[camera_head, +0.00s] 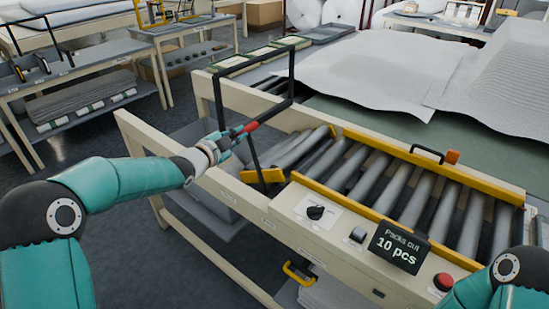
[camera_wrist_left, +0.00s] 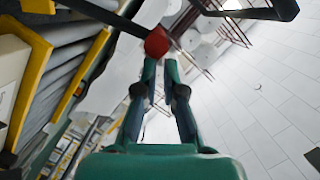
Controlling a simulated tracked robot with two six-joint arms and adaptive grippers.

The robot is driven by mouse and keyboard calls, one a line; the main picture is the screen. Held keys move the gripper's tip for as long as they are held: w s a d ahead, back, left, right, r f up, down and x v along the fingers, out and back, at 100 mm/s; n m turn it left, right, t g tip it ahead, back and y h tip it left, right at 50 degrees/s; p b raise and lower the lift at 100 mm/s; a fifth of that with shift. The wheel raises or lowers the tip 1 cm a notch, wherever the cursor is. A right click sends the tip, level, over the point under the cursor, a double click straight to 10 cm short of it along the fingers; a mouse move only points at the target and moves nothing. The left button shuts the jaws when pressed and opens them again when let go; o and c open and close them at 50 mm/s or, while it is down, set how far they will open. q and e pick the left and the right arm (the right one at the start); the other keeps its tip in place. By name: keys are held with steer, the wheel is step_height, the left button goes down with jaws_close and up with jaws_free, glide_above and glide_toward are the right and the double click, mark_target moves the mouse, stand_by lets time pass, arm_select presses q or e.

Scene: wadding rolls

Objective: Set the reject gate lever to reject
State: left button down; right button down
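The reject gate lever is a thin dark rod with a red grip (camera_head: 251,126), standing above the yellow gate piece (camera_head: 262,176) at the left end of the roller conveyor. My left gripper (camera_head: 238,133) is right at the red grip, reaching it from the left. In the left wrist view the red grip (camera_wrist_left: 157,42) sits at the fingertips of my left gripper (camera_wrist_left: 160,64). The fingers are close together with a narrow gap, and I cannot tell whether they pinch the grip. Any reject marking is not readable. My right gripper is out of view.
A black arch frame (camera_head: 292,75) rises just behind the lever. The conveyor's front panel carries a black knob (camera_head: 316,212), a "Packs out 10 pcs" display (camera_head: 398,248) and a red button (camera_head: 443,281). White wadding sheets (camera_head: 375,75) lie behind the conveyor.

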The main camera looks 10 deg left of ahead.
arm_select(q)
steer(key=shift+a, duration=0.55)
steer(key=shift+d, duration=0.1)
steer(key=s+r+b, duration=0.4)
steer(key=s, duration=0.6)
steer(key=shift+s+r, duration=0.2)
steer(key=shift+s, duration=0.2)
steer(key=shift+f, duration=0.1)
